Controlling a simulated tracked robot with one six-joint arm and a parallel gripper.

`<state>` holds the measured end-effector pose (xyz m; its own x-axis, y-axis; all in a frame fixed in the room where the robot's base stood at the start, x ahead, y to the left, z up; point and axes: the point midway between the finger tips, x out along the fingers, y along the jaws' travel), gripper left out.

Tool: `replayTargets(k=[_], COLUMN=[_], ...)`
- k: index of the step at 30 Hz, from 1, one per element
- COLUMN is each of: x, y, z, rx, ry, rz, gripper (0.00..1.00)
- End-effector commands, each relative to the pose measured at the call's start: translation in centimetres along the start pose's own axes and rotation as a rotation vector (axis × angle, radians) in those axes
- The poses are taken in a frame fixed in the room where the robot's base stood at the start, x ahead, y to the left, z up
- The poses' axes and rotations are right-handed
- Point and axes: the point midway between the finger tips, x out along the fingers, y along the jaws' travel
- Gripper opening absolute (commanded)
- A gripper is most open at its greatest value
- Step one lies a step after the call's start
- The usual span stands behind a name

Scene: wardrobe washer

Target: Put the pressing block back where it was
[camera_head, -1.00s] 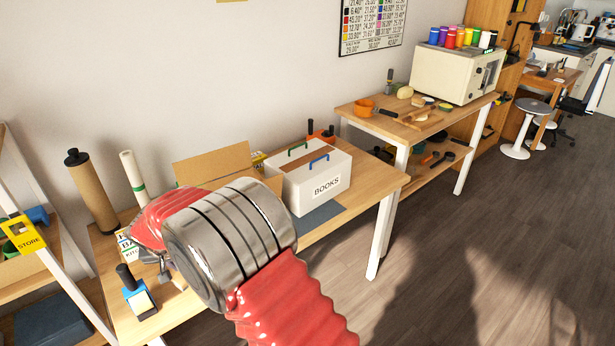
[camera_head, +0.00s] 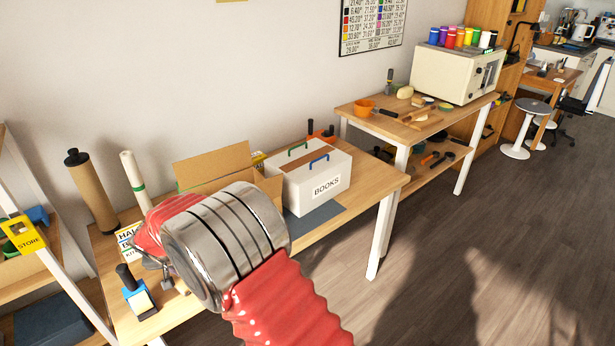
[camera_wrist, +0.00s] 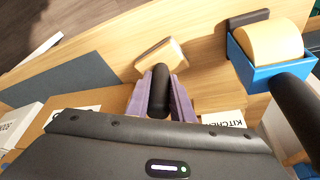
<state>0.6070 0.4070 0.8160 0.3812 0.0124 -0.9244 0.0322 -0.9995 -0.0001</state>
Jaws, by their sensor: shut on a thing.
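The pressing block (camera_wrist: 162,60) shows in the wrist view as a pale wooden body with a black upright handle. My gripper (camera_wrist: 158,95) is shut on the black handle, its purple jaws on either side. The block is over the wooden table (camera_wrist: 110,52); whether it touches the top cannot be told. In the head view my gripper (camera_head: 165,272) is partly hidden behind my red and silver arm, above the table's left part, and the block is mostly hidden.
A blue tape dispenser (camera_head: 138,300) with a black handle stands near the table's front left edge, close to my gripper. A kitchen-labelled item (camera_head: 128,238) is behind it. An open cardboard box (camera_head: 215,168), a white BOOKS box (camera_head: 318,180) and upright rolls (camera_head: 90,190) stand around.

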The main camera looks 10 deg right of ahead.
Motion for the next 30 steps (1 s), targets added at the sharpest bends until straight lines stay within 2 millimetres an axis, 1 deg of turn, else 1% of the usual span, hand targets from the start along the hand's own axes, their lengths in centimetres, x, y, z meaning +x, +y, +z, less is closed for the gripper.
replayTargets(k=[10,11,12,19,20,25,30], x=[0.39,0.38,0.37,0.4,0.4,0.46,0.45], y=[-0.01,-0.02,-0.02,-0.01,-0.01,0.03,0.02], z=[0.12,0.12,0.11,0.15,0.15,0.23,0.21], rx=[-0.001,0.0,0.0,0.0,0.0,0.0,0.0], ry=[0.001,0.001,0.001,0.0,0.0,-0.001,-0.001], rz=[0.0,0.0,0.0,0.0,0.0,0.001,0.001], gripper=[0.0,0.22,0.25,0.41,0.43,0.43,0.55])
